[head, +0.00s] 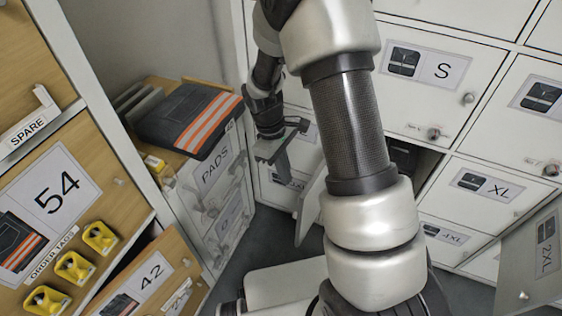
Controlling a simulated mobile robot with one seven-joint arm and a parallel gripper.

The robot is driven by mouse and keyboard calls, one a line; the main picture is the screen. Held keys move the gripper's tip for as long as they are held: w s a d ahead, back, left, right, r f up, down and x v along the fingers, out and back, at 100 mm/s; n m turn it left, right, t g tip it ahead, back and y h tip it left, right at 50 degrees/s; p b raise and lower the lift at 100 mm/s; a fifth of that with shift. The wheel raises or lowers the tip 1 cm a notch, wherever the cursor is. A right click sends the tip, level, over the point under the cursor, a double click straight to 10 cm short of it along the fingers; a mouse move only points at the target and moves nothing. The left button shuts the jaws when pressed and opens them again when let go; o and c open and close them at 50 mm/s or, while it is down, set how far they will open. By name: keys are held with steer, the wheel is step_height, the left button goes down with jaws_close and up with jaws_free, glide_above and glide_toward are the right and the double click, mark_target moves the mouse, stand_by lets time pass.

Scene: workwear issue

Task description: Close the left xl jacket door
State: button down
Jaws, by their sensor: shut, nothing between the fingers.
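A white locker door (309,208) stands swung open in the lower middle of the head view, partly behind my arm. Its label does not show, so I cannot tell its size. To the right of my arm, a dark open compartment (404,157) shows under the S door. A door labelled XL with a jacket picture (487,186) is at the right and looks closed. My gripper (277,158) is shut and empty, in front of the lockers, left of and above the open door. I cannot tell whether it touches anything.
A door labelled 2XL (535,255) stands open at the lower right. The S door (430,75) is closed. At left are a PADS cabinet (213,178) with folded workwear on top and a wooden unit with a 42 drawer (150,280) pulled out. Grey floor lies between.

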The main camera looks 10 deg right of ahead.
steer(key=shift+s+d, duration=1.4)
steer(key=shift+d, duration=0.05)
